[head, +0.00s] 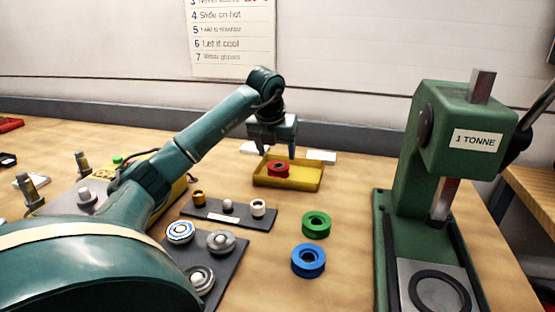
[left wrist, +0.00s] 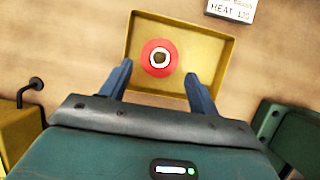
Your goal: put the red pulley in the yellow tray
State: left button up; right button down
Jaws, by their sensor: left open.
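The red pulley (head: 278,169) lies flat inside the yellow tray (head: 314,180), in its left part. In the left wrist view the red pulley (left wrist: 159,58) sits within the walls of the yellow tray (left wrist: 226,62), with its hole facing up. My left gripper (head: 276,152) is above the tray, fingers pointing down, open and empty. In the left wrist view its two fingers (left wrist: 158,82) stand wide apart, on either side and short of the pulley, with nothing between them. My right gripper is not in view.
A green pulley (head: 316,224) and a blue pulley (head: 308,260) lie on the bench in front of the tray. A green press (head: 452,130) stands at the right. Dark boards with bearings (head: 221,242) and small parts (head: 228,206) lie left of the pulleys.

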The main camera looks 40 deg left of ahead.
pick_arm(q)
jog(key=v, duration=0.7)
dwell(0.3)
